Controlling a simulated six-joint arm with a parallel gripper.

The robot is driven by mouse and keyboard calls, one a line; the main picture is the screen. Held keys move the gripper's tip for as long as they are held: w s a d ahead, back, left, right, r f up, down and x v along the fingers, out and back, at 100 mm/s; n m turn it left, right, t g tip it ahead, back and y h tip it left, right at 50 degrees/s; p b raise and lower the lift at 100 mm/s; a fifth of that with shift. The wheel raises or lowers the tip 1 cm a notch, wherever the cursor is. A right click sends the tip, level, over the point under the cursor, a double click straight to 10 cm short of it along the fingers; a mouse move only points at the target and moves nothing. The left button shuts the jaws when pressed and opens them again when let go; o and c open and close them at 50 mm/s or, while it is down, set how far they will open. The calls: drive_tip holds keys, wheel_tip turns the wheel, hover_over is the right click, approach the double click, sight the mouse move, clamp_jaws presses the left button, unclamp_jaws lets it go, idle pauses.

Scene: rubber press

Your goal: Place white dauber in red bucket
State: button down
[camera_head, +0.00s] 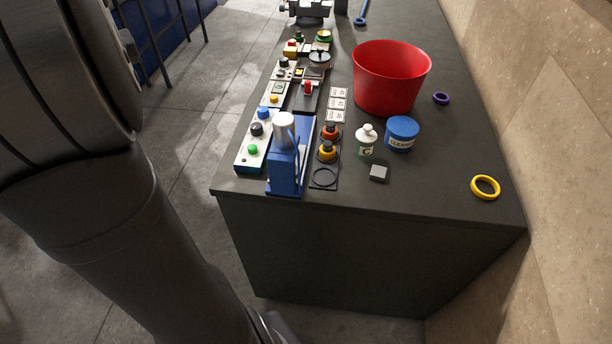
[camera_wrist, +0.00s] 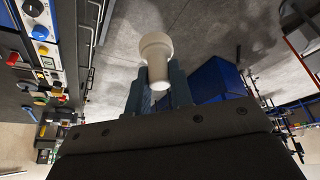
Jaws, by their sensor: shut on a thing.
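The white dauber (camera_wrist: 157,50) shows in the wrist view as a white piece with a wide collar and a narrower end. My gripper (camera_wrist: 158,98) is shut on it, and it sticks out beyond the dark fingertips. My gripper and the dauber are not visible in the head view, where a large dark link of my arm fills the left side. The red bucket (camera_head: 391,88) stands upright toward the back of the dark table in the head view. Its visible inside looks empty, though its floor is partly hidden. The bucket is not recognizable in the wrist view.
Beside the blue press (camera_head: 287,165) is a black holder (camera_head: 324,178) with orange and yellow-topped daubers and an empty ring. A white bottle (camera_head: 366,141), blue tub (camera_head: 402,133), grey block (camera_head: 378,173) and yellow ring (camera_head: 485,187) stand nearby. Control boxes line the left edge.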

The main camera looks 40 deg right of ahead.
drive_tip(key=s+d+m+h, duration=0.1)
drive_tip(key=s+d+m, duration=0.1)
drive_tip(key=s+d, duration=0.7)
drive_tip(key=s+d+m, duration=0.1)
drive_tip(key=s+d, duration=0.4)
drive_tip(key=d, duration=0.9)
drive_tip(key=s+d+m, duration=0.1)
drive_tip(key=s+d, duration=0.3)
drive_tip(key=s, duration=0.4)
drive_tip(key=s+d+m+h, duration=0.1)
drive_tip(key=s+d, duration=0.2)
drive_tip(key=s, duration=0.6)
drive_tip(key=s+d+m, duration=0.2)
drive_tip(key=s+d, duration=0.2)
drive_tip(key=s, duration=0.4)
wheel_tip(320, 180, down, 11)
drive_tip(key=shift+g, duration=0.4)
drive_tip(key=shift+w+a, duration=0.1)
drive_tip(key=shift+w, duration=0.05)
drive_tip(key=w+f, duration=0.2)
drive_tip(key=w, duration=0.1)
drive_tip(key=w+f, duration=0.2)
drive_tip(key=w, duration=0.2)
drive_tip(key=w+a+f, duration=0.1)
drive_tip(key=w+f, duration=0.2)
drive_tip(key=w, duration=0.1)
drive_tip(key=shift+w, duration=0.2)
drive_tip(key=shift+w+f, duration=0.1)
drive_tip(key=shift+f, duration=1.75)
